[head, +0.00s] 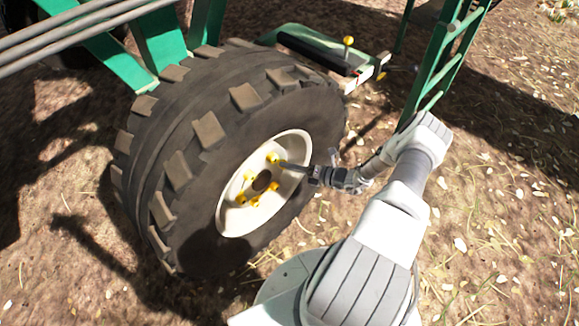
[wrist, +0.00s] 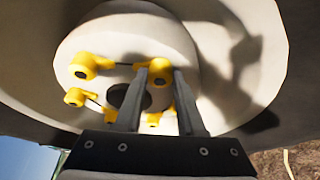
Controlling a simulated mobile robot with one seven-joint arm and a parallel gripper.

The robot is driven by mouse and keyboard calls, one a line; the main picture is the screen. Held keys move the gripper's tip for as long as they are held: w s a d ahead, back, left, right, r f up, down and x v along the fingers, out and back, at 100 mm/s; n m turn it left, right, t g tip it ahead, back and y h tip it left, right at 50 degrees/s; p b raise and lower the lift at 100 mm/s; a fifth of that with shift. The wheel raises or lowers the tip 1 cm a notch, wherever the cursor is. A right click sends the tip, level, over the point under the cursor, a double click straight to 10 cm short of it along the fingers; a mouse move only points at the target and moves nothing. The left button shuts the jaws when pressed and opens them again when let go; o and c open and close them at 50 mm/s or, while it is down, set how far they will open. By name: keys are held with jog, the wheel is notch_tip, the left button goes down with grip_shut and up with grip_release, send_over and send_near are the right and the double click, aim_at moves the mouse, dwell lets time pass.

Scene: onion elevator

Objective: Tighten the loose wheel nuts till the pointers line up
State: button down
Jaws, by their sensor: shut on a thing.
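The wheel (head: 255,190) has a cream rim with several yellow wheel nuts with pointers around a dark centre hole (head: 262,181). My gripper (head: 281,164) reaches in from the right and is shut on the upper yellow nut (head: 272,157).
The big treaded tyre (head: 190,165) stands around the rim. Green machine frame parts (head: 160,40) rise behind it, and a green ladder-like frame (head: 440,65) stands at upper right. The ground (head: 500,220) at right is mostly open, strewn with straw and pale bits.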

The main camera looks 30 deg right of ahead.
jog(key=shift+s+f, duration=0.1)
dwell(0.3)
jog(key=c, duration=0.5)
grip_release()
jog(key=p+v, duration=0.3)
jog(key=v, duration=1.4)
jog(key=shift+s+d+p, duration=0.1)
jog(key=shift+s+p, duration=0.05)
jog(key=shift+p, duration=0.15)
